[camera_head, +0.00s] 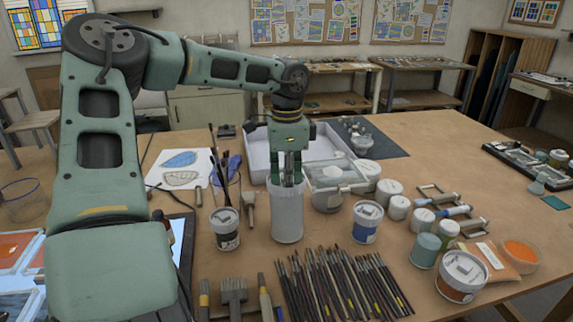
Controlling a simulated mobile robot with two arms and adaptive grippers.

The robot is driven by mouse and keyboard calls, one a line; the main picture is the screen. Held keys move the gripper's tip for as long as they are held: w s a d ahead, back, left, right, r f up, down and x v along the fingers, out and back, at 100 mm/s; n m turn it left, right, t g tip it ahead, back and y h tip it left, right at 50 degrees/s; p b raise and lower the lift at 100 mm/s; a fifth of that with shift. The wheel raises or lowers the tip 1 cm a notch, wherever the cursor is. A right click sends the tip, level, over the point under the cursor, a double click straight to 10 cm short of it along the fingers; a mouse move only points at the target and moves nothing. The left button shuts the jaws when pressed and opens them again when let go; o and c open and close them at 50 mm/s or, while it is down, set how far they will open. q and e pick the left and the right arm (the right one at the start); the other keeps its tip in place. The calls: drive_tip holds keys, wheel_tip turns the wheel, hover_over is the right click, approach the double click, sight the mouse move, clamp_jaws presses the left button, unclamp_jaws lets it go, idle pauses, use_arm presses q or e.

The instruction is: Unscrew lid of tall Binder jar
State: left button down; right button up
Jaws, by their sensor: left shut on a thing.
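A tall white jar (287,218) stands upright on the table near the middle of the head view. No label can be read on its visible side. My left gripper (287,181) points straight down over the jar from above. Its fingers are shut on the lid (274,186) at the jar's top, near the middle of the lid. The fingers hide much of the lid, and I cannot tell whether it is loose on the jar. My right gripper is not in view.
A smaller jar (226,240) stands left of the tall jar and another (366,232) stands right. A grey lidded pot (328,199) is close behind right. Many brushes (340,285) lie in front. A white tray (258,165) is behind.

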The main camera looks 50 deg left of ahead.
use_arm(q)
drive_tip(key=shift+s+a+f+n+b, duration=0.1)
drive_tip(key=shift+f+n+b, duration=0.1)
drive_tip(key=shift+n+b, duration=0.4)
drive_tip(key=shift+s+a+f+n+b, duration=0.1)
drive_tip(key=shift+f+n+b, duration=0.1)
drive_tip(key=shift+n+b, duration=0.35)
drive_tip(key=shift+n, duration=0.55)
drive_tip(key=c, duration=1.9)
unclamp_jaws()
drive_tip(key=o, duration=0.4)
drive_tip(key=shift+w+a, duration=0.15)
drive_tip(key=shift+w, duration=0.05)
drive_tip(key=shift+o, duration=0.2)
drive_tip(key=shift+r, duration=0.1)
drive_tip(key=shift+o, duration=0.6)
